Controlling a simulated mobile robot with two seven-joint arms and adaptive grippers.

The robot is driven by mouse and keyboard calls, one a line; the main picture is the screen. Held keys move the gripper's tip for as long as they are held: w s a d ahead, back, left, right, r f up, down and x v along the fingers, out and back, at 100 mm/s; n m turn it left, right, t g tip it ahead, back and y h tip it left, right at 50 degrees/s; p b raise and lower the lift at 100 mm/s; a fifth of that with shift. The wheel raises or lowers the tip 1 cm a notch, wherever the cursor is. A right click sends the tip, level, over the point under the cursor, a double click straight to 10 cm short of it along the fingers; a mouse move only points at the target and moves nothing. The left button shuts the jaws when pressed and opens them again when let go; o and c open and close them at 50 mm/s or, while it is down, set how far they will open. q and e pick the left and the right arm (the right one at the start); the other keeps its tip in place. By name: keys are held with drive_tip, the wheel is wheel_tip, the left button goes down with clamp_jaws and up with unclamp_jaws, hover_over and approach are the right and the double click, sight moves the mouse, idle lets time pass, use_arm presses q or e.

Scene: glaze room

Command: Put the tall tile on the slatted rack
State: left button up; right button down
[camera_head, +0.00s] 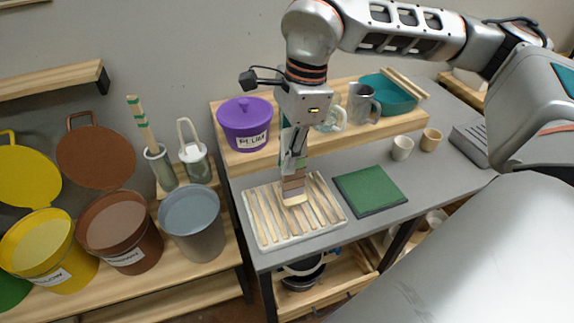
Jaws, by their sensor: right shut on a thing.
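The tall tile (293,187) is a narrow upright piece with brown bands and a pale cream lower end. My right gripper (292,165) points down and is shut on its upper part, which the fingers partly hide. The slatted rack (255,224) is a pale tray with wooden slats at the front left of the grey table. The tile is over the middle of the rack, its lower end at or just above the slats; I cannot tell whether it touches. My left gripper is not in view.
A green mat (370,189) lies right of the rack. Behind, a wooden shelf (240,159) holds a purple lidded pot (246,122), a grey mug (362,104) and a teal bowl (388,95). Two small cups (402,147) stand at right. Glaze buckets (193,222) stand at left.

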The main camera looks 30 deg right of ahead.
drive_tip(key=shift+f, duration=1.15)
drive_tip(key=shift+f, duration=0.1)
drive_tip(key=c, duration=2.1)
unclamp_jaws()
